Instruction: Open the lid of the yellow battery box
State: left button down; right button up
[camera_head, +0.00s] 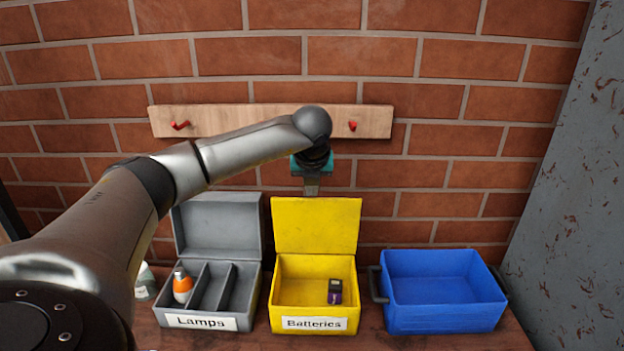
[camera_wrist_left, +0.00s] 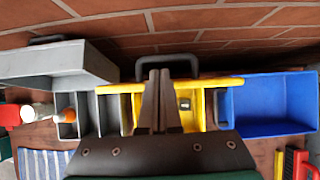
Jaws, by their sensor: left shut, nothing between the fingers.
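The yellow battery box (camera_head: 315,320), labelled "Batteries", stands in the middle with its lid (camera_head: 316,225) raised upright at the back. A dark and purple battery (camera_head: 335,291) lies inside at the right. My left gripper (camera_head: 311,190) is shut and empty, above the lid's top edge in the head view. In the left wrist view its closed fingers (camera_wrist_left: 159,76) cover part of the yellow box (camera_wrist_left: 196,112). Whether they touch the lid is unclear. My right gripper is in neither view.
A grey lamps box (camera_head: 215,318) with its lid up stands at left, holding an orange and white bulb (camera_head: 182,286). A blue crate (camera_head: 443,315) stands at right. A wooden rail (camera_head: 230,120) with red hooks is on the brick wall behind.

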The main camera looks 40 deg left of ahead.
pick_arm(q)
jog(key=shift+x, duration=1.45)
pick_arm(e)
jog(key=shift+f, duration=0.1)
pick_arm(q)
jog(key=shift+w, duration=0.1)
jog(key=shift+w+a+g+h+p, duration=0.4)
jog(key=shift+w+a+p, duration=0.3)
jog(key=shift+w, duration=0.1)
jog(key=shift+w+a+f, duration=0.3)
jog(key=shift+w+a, duration=0.25)
jog(key=shift+w, duration=0.15)
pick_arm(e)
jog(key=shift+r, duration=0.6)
pick_arm(q)
jog(key=shift+r, duration=0.1)
